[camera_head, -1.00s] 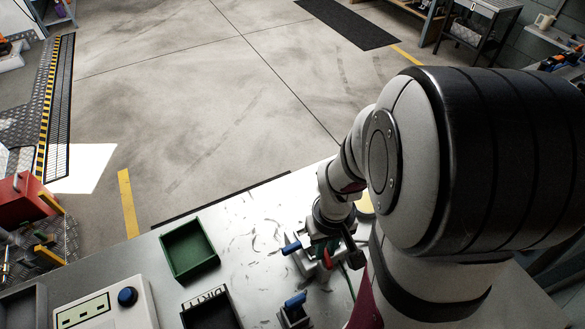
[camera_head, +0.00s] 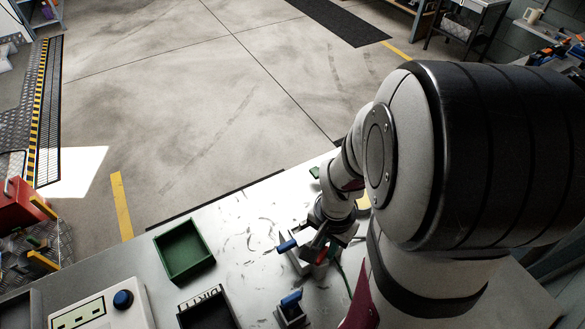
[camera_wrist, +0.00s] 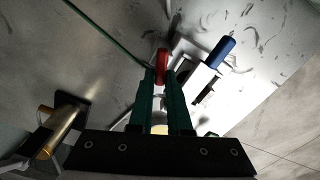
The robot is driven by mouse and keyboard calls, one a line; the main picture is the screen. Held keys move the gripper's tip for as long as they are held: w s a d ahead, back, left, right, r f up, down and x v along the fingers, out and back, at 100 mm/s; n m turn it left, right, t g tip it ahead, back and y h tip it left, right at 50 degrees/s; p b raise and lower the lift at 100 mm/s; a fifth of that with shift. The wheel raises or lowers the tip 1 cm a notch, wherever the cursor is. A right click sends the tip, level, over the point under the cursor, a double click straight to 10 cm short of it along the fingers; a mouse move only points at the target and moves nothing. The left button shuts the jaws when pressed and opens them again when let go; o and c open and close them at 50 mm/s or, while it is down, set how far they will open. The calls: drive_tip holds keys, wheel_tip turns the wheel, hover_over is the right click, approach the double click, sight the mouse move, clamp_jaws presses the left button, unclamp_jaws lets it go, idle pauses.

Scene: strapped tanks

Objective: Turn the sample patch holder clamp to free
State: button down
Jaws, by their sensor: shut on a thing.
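My gripper (camera_wrist: 163,82) is shut on a red handle (camera_wrist: 161,60), whose end shows between the green fingertips in the wrist view. The red handle (camera_head: 322,254) also shows in the head view, beside a pale block-like fixture on the metal bench. A blue handle (camera_wrist: 222,49) sticks out from the light fixture (camera_wrist: 196,76), right of the fingers; it shows in the head view too (camera_head: 287,246). No readable label tells which handle belongs to the sample patch holder clamp. My fingers hide the lower part of the red handle.
A second blue-handled fixture (camera_head: 291,302) stands nearer on the bench. A green tray (camera_head: 185,253), a dark labelled bin (camera_head: 207,308) and a panel with a blue button (camera_head: 123,299) lie left. A brass cylinder (camera_wrist: 62,132) and a green cable (camera_wrist: 105,35) are left in the wrist view.

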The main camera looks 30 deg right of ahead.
drive_tip(key=shift+s+m, duration=0.15)
drive_tip(key=shift+m, duration=0.95)
drive_tip(key=shift+s+m, duration=0.1)
drive_tip(key=shift+m, duration=1)
drive_tip(key=c, duration=0.9)
unclamp_jaws()
drive_tip(key=shift+o, duration=0.2)
